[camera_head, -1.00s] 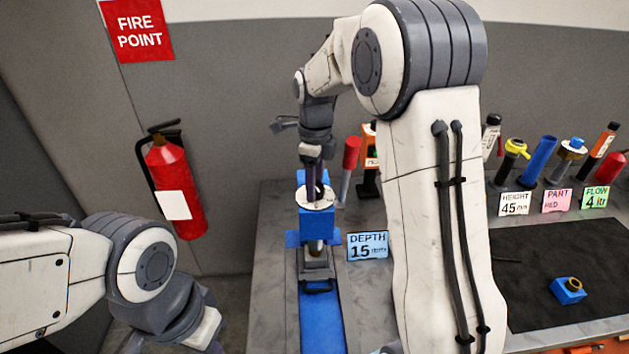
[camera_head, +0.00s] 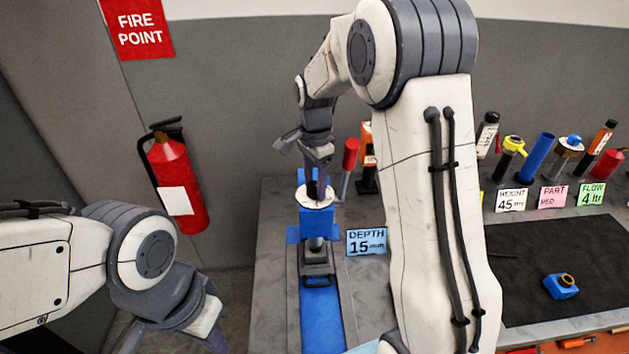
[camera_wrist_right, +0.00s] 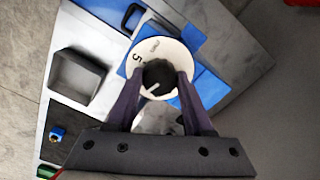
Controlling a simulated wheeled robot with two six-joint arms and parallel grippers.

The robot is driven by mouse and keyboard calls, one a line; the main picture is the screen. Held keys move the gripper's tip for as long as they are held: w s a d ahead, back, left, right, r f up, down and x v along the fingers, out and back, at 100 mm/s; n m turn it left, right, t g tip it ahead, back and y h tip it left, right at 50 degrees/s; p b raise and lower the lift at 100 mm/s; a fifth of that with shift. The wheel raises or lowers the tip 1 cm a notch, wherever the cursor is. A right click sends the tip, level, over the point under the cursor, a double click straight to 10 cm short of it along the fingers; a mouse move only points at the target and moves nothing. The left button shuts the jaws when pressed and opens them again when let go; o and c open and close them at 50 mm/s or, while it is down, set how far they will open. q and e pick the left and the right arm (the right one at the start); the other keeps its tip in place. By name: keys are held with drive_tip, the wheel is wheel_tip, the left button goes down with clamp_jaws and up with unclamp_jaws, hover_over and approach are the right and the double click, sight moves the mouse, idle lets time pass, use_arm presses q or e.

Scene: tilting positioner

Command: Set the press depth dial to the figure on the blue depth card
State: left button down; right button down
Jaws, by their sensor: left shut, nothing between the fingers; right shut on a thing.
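The press is blue, and its depth dial is a white disc (camera_head: 315,197) on top with a dark knob (camera_wrist_right: 158,74) at the centre. In the right wrist view the disc carries a figure 5 at its left, and a white line marks the knob. My right gripper (camera_head: 316,180) is shut on the dark knob, its fingers (camera_wrist_right: 156,90) on both sides of it. The blue depth card (camera_head: 367,242) reads "DEPTH 15 mm" and stands to the right of the press. My left gripper (camera_head: 205,338) is low at the left, empty and partly cut off by the frame edge.
A red-handled lever (camera_head: 350,155) stands right of the press. Height, part and flow cards (camera_head: 511,200) stand before several tools at the right. A blue part (camera_head: 561,286) lies on the black mat (camera_head: 525,262). A fire extinguisher (camera_head: 176,180) hangs at left.

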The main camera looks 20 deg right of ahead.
sight(315, 186)
drive_tip(key=n, duration=0.4)
drive_tip(key=shift+w+r+n+p, duration=0.1)
drive_tip(key=shift+r+n+p, duration=0.05)
drive_tip(key=shift+n+p, duration=0.5)
drive_tip(key=shift+n, duration=1.85)
drive_tip(key=shift+c, duration=1.4)
unclamp_jaws()
drive_tip(key=shift+r, duration=0.4)
wheel_tip(315, 186, up, 10)
drive_tip(key=b, duration=0.2)
drive_tip(key=shift+f, duration=0.25)
